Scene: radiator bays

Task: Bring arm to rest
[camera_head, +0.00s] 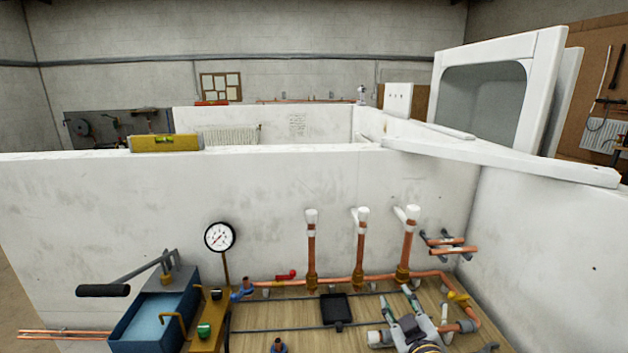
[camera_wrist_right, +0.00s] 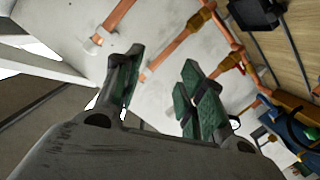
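My right gripper (camera_head: 426,306) shows at the bottom of the head view, right of centre, above the wooden base board. In the right wrist view, its two green-padded fingers (camera_wrist_right: 162,65) stand apart, with nothing held between them. Copper pipes (camera_wrist_right: 170,52) and the pale wall show behind the gap. The upright copper pipes with white tops, including the rightmost one (camera_head: 409,245), stand behind the gripper in the head view. My left gripper is in neither view.
A pressure gauge (camera_head: 220,237) and a blue test pump (camera_head: 155,318) with a black-handled lever stand at the left. A black tray (camera_head: 336,308) lies on the board. Pale bay walls (camera_head: 150,215) close off the back and right. A yellow level (camera_head: 165,143) rests on the wall top.

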